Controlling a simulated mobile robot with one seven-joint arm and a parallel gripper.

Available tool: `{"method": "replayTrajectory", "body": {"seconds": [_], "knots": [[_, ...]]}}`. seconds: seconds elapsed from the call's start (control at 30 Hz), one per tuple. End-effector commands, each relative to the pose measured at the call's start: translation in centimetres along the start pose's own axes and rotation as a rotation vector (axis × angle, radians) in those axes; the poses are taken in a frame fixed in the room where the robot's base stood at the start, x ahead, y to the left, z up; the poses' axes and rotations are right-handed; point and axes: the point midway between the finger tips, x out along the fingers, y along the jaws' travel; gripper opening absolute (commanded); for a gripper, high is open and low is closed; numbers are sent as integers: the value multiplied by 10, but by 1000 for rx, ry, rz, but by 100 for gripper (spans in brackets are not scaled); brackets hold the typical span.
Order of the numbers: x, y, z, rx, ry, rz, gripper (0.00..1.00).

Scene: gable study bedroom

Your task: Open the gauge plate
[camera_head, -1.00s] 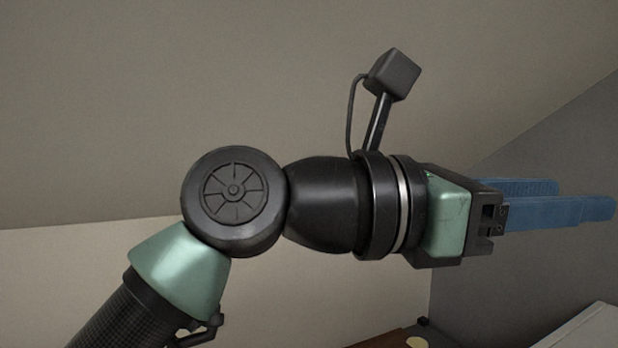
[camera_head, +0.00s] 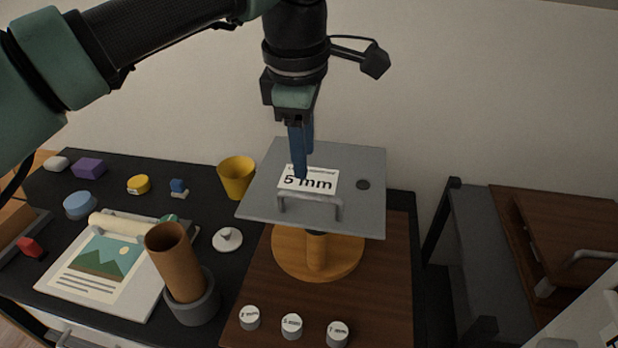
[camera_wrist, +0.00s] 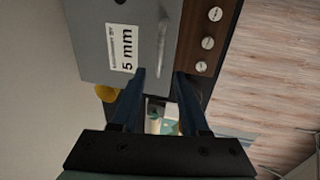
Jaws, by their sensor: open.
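The gauge plate (camera_head: 262,180) is a flat grey sheet on a round wooden stand (camera_head: 290,250). It carries a white "5 mm" label (camera_head: 318,184), a bar handle (camera_head: 322,201) near its front edge and a dark round spot at right. My gripper (camera_head: 301,172) points down over the plate, its blue fingertips overlapping the label in the head view; any contact is unclear. In the wrist view the plate (camera_wrist: 97,42) fills the upper left, with the handle (camera_wrist: 163,42) just beyond my open, empty gripper (camera_wrist: 158,75).
Three small marked cylinders (camera_head: 291,326) stand on the brown board (camera_head: 385,290) in front. A yellow cup (camera_head: 237,174), a brown tube in a grey holder (camera_head: 190,298) and a picture sheet (camera_head: 100,262) lie left on the black desk.

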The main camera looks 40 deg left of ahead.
Motion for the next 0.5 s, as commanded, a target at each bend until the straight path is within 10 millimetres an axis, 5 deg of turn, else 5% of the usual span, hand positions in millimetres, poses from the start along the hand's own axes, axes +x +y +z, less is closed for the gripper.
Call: {"method": "replayTrajectory", "body": {"seconds": [0.2,0.5], "knots": [[47,-1,2,1,-4,-3,45],[79,0,2,2,-4,0,45]]}}
